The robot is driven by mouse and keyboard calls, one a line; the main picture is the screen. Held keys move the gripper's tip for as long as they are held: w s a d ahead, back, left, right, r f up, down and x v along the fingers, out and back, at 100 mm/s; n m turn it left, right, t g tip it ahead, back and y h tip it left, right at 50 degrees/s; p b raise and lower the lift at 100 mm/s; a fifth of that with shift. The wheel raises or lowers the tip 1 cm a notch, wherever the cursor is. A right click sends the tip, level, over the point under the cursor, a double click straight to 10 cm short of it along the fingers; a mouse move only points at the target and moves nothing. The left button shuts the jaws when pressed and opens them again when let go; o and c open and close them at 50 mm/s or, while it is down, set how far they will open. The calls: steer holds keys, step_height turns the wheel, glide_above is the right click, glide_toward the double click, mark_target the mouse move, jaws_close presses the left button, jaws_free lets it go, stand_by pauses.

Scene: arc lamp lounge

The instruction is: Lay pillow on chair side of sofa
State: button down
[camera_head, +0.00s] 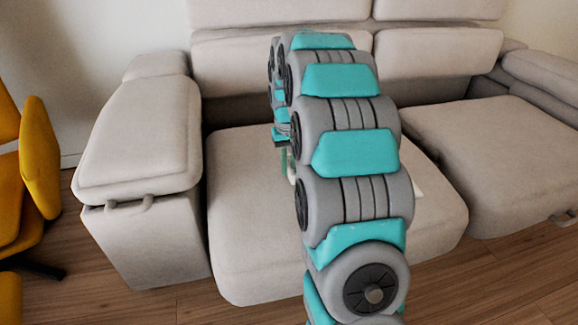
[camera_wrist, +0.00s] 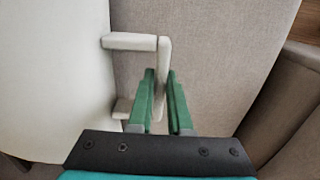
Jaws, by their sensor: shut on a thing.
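The pillow (camera_wrist: 55,75) shows in the wrist view as a large, smooth white form on the left, with a pale U-shaped handle (camera_wrist: 132,42) on its side. My gripper (camera_wrist: 161,75) has its green fingers shut on the upright bar of that handle. I cannot tell whether the pillow touches the seat.
The left armrest (camera_head: 145,130) has a handle (camera_head: 128,206) on its front. Wooden floor (camera_head: 500,270) lies open in front of the sofa.

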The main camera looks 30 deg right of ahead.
steer(key=c, duration=0.8)
jaws_free()
steer(key=shift+c, duration=0.2)
step_height(320, 180, up, 12)
steer(key=s+a+f+n, duration=0.1)
steer(key=s+a+f, duration=0.2)
steer(key=s, duration=0.9)
steer(key=s+a+f+n+g, duration=0.1)
steer(key=s+a+f, duration=0.2)
steer(key=s+a, duration=0.6)
steer(key=s+a+f, duration=0.3)
steer(key=s+a, duration=0.3)
steer(key=s, duration=1)
steer(key=shift+n+g, duration=0.4)
steer(key=shift+f, duration=0.1)
